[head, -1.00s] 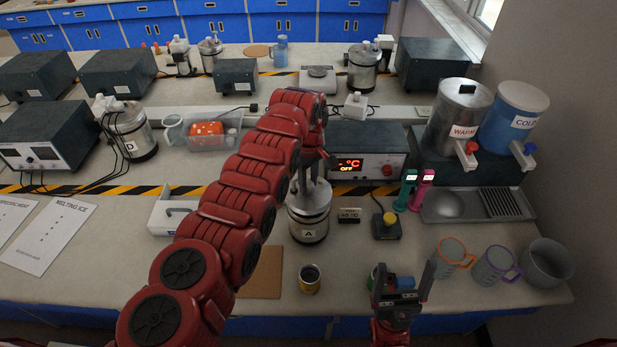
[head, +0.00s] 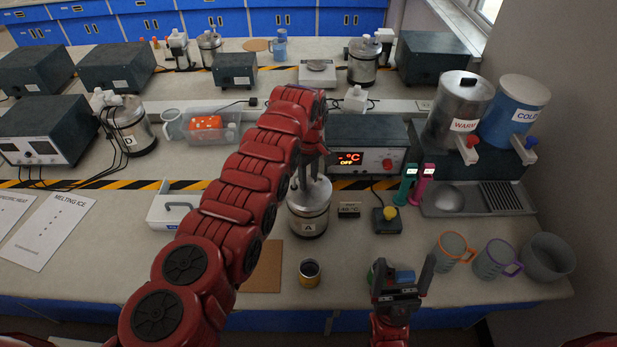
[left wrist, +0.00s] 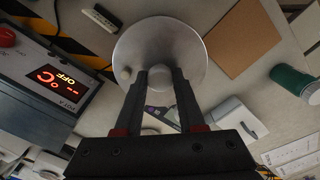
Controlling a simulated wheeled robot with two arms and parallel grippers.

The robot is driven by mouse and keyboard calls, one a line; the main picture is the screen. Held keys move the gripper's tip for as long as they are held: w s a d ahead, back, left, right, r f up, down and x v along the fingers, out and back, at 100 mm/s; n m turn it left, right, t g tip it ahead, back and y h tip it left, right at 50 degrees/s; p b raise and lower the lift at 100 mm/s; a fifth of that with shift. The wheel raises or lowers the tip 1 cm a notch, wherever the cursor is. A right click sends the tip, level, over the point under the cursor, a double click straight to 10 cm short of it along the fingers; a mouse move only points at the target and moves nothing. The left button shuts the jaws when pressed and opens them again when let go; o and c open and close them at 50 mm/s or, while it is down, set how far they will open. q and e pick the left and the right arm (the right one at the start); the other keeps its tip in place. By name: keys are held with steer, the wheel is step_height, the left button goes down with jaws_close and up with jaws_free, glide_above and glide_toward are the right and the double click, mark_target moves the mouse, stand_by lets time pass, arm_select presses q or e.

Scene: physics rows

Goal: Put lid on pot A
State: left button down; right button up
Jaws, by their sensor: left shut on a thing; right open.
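Pot A (head: 308,224) is a metal pot with a white "A" label, upright on the bench in the middle of the head view. My left gripper (head: 313,172) is directly above it, pointing down. In the left wrist view its fingers (left wrist: 162,75) are shut on the knob of the round silver lid (left wrist: 185,45). The lid (head: 310,191) is level over the pot's top, at or very near the rim; I cannot tell whether they touch. The lid hides the pot's mouth. My right gripper (head: 403,280) is open and empty at the front of the bench.
The heater box (head: 367,150) with its red "OFF" display stands behind pot A. A small cup (head: 309,272) and brown mat (head: 262,267) are in front. A yellow-button box (head: 386,220) is to the right. Mugs (head: 453,250) stand further right.

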arm_select(q)
steer(key=shift+f+b, duration=0.4)
steer(key=shift+b, duration=0.2)
stand_by(0.9)
stand_by(0.3)
steer(key=shift+c, duration=2.2)
jaws_free()
steer(key=shift+r, duration=0.1)
steer(key=shift+r+p, duration=0.5)
steer(key=shift+r, duration=3.4)
